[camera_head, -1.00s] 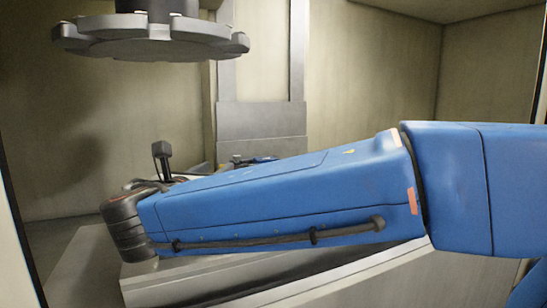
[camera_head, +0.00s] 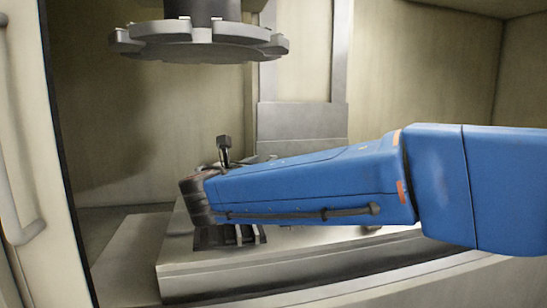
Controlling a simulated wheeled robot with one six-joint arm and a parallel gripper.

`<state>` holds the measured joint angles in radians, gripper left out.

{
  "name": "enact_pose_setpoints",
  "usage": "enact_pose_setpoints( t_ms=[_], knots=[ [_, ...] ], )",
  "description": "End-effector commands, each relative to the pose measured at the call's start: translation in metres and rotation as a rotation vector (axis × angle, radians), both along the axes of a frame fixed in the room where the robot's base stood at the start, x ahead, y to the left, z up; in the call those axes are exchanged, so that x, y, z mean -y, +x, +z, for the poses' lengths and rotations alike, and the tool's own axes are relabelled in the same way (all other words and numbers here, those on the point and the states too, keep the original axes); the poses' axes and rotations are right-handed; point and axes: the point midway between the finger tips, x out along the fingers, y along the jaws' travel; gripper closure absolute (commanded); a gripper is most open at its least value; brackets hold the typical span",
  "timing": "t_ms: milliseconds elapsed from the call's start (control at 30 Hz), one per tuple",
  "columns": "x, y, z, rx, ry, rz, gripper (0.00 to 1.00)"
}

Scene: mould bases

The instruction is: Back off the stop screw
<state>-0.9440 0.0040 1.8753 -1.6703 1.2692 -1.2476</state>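My blue arm (camera_head: 310,185) reaches in from the right across the machine bed and ends in a dark wrist (camera_head: 194,200) at the left. No gripper fingers can be made out, so I cannot tell whether my gripper is open or shut. A dark upright piece with a block-like head on a thin stem (camera_head: 223,145) shows just above the arm's far end. I cannot tell whether it is the stop screw. A dark slotted piece (camera_head: 228,237) shows below the arm, on the bed. Most of what lies behind the arm is hidden.
A grey round tool carousel (camera_head: 200,42) hangs above the arm. The pale machine bed (camera_head: 300,271) lies under it. A grey column (camera_head: 302,120) stands behind. A door with a handle (camera_head: 20,225) bounds the left side. Open space lies between carousel and arm.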

Motion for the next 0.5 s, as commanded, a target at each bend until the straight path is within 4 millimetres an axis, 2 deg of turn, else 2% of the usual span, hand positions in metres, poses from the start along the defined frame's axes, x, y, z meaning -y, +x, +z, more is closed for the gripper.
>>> enact_pose_setpoints(
  t_ms=[300,500],
  knots=[
    [0.017,0.049,0.0,0.0,-0.001,-0.002,0.63],
    [0.022,0.068,0.0,0.0,0.001,-0.001,0.63]
  ],
)
